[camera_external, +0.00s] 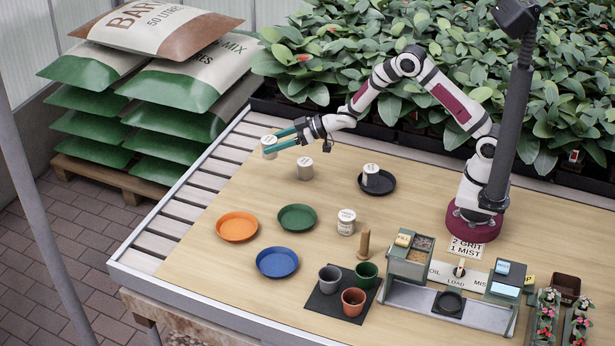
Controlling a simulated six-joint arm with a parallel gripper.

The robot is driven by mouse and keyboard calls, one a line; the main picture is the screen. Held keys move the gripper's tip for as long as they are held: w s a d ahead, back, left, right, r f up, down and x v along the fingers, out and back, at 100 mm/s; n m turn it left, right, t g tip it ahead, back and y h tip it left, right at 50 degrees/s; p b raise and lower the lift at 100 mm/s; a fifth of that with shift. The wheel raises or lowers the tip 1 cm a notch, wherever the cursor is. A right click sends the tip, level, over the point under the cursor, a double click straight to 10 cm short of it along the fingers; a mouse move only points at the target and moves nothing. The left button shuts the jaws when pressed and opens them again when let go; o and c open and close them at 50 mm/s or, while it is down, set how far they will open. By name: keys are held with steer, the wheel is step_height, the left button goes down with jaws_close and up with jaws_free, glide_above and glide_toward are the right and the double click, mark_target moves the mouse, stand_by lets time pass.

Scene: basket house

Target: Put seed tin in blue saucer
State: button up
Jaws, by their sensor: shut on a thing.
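My gripper (276,140) is at the far left end of the table, its teal fingers shut on a small white labelled tin (269,150). The tin's label is too small to read, so I cannot tell whether it is the seed tin. It appears held above the slatted edge; its exact height is unclear. The blue saucer (277,262) lies empty on the wooden tabletop, nearer the front. Similar pale tins stand on the tabletop: one (305,169) just right of my gripper, and a larger lidded one (346,222) nearer the middle. Another tin (371,175) stands in a black saucer (388,185).
An empty orange saucer (237,227) and green saucer (297,217) lie behind the blue one. A dark mat (326,309) with small pots and a wooden peg (364,244) are to its right. A grey station (440,300) fills the front right. Plants line the back.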

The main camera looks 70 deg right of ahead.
steer(key=s+a+n+g+y, duration=0.25)
steer(key=s+a, duration=0.55)
steer(key=a, duration=0.4)
steer(key=n+g+y, duration=0.1)
steer(key=n+y, duration=0.2)
glide_above(282, 263)
steer(key=shift+h, duration=0.25)
step_height(282, 263, down, 6)
steer(key=shift+f, duration=0.15)
step_height(282, 263, down, 4)
steer(key=shift+a, duration=0.15)
steer(key=shift+f, duration=0.15)
steer(key=o, duration=1.4)
steer(key=shift+c, duration=0.2)
